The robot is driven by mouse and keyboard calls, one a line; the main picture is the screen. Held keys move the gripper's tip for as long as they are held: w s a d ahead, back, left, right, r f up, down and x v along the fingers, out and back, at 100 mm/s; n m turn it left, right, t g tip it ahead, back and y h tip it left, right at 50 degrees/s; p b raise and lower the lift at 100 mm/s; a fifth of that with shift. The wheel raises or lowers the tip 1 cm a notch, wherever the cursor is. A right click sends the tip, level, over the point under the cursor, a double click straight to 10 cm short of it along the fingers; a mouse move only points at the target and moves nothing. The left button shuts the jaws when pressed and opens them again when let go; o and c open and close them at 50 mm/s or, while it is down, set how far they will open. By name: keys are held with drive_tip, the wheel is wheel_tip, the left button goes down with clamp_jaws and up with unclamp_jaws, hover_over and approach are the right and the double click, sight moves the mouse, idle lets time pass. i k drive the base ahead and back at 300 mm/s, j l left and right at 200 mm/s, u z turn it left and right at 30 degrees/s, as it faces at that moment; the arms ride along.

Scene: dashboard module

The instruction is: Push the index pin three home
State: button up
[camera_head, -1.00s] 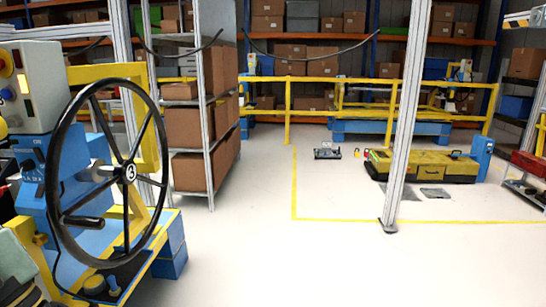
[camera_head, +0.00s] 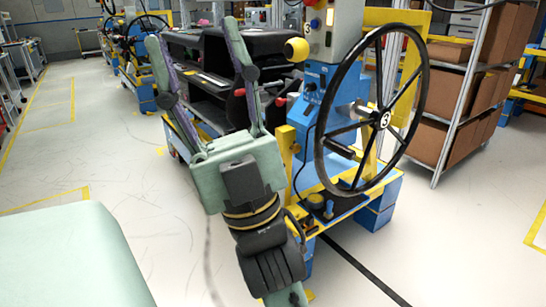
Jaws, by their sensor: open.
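The station marked 3 stands right of centre, with a blue body (camera_head: 318,100) and a black handwheel (camera_head: 345,75) whose hub bears the number 3. On its low blue and yellow base are a round yellow-rimmed part (camera_head: 312,201) and a small blue upright part (camera_head: 329,209). I cannot tell which part is the index pin. My gripper (camera_head: 190,31) is open and empty, left of the station, its two long green fingers pointing up and away. It is apart from the handwheel and hides part of the black dashboard module (camera_head: 278,45) behind it.
A grey control box (camera_head: 332,30) and yellow ball knob (camera_head: 296,49) top the station. More wheel stations (camera_head: 150,30) stand farther back. A shelf with brown boxes (camera_head: 445,120) is at right. A black strip (camera_head: 365,267) crosses the floor. Open floor lies at left and front right.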

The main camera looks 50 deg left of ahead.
sight(280, 101)
drive_tip(key=u, duration=1.5)
